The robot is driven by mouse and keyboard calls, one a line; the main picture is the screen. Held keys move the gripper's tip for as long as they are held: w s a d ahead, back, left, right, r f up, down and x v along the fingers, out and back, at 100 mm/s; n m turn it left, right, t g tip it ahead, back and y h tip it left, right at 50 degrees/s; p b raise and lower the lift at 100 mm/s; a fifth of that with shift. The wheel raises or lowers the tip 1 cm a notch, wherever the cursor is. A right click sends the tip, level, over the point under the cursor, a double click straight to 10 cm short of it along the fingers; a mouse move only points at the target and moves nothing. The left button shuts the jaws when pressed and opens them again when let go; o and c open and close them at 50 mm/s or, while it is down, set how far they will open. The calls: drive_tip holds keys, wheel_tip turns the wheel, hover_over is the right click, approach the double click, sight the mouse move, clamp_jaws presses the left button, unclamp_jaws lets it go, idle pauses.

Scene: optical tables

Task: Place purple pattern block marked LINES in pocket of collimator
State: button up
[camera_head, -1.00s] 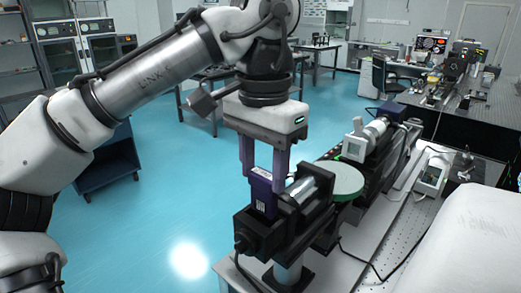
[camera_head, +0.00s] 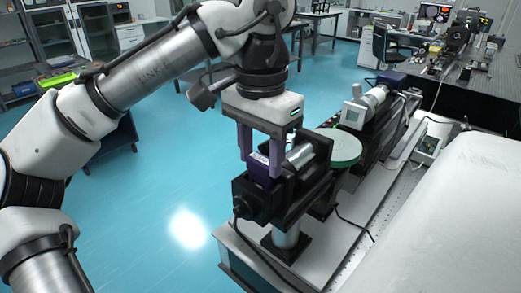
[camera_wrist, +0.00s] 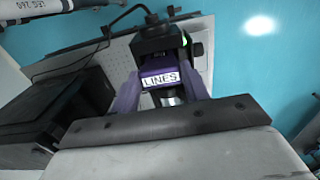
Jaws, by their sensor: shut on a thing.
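The purple block (camera_head: 262,168) is between the fingers of my gripper (camera_head: 261,170), which is shut on it. In the wrist view its white label reading LINES (camera_wrist: 160,80) faces the camera, with my gripper's purple fingers (camera_wrist: 160,95) on both sides. The collimator (camera_head: 258,200) is a black device with a silver barrel on the bench. The block's lower part is hidden in or behind the collimator's black housing; it appears to be down in the pocket. I cannot tell whether it is fully seated.
A white rounded surface (camera_head: 450,210) fills the right front. A cable hangs from the collimator's front.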

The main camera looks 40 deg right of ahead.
drive_tip(key=shift+f, duration=0.55)
drive_tip(key=o, duration=1.2)
drive_tip(key=shift+c, duration=0.2)
